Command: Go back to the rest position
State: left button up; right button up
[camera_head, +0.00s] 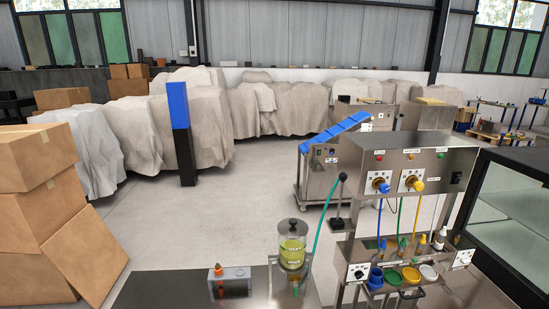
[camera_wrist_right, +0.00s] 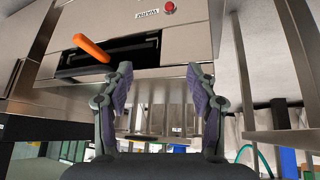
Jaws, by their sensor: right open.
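My right gripper (camera_wrist_right: 160,78) shows in the right wrist view, with its two fingers spread apart and nothing between them. Behind and above the fingers is a steel machine (camera_wrist_right: 190,35) with a dark slot, an orange handle (camera_wrist_right: 91,47) and a red button (camera_wrist_right: 169,7). The gap between the fingers is clear of the handle, which lies up and to the left. Neither gripper shows in the head view, and my left gripper is in no view.
In the head view, a steel dosing panel (camera_head: 408,159) stands at right beside a glass-fronted cabinet (camera_head: 502,205). A labelled jar (camera_head: 292,246) and a small box with an orange knob (camera_head: 229,281) are in front. Cardboard boxes (camera_head: 38,160) stack at left. The middle floor (camera_head: 220,215) is open.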

jog(key=s+a+f+n+g, duration=0.1)
jog(key=s+a+f, duration=0.3)
jog(key=s, duration=0.6)
jog(key=s+a+f+n+g+y, duration=0.1)
jog(key=s+a+f+g, duration=0.1)
jog(key=s+a+f, duration=0.3)
jog(key=s+a+f+n+g, duration=0.1)
jog(key=s+a+f, duration=0.3)
jog(key=s, duration=1)
jog(key=shift+s+a+f+g+y, duration=0.15)
jog(key=shift+s+a+g+y, duration=0.2)
jog(key=shift+a+g, duration=0.45)
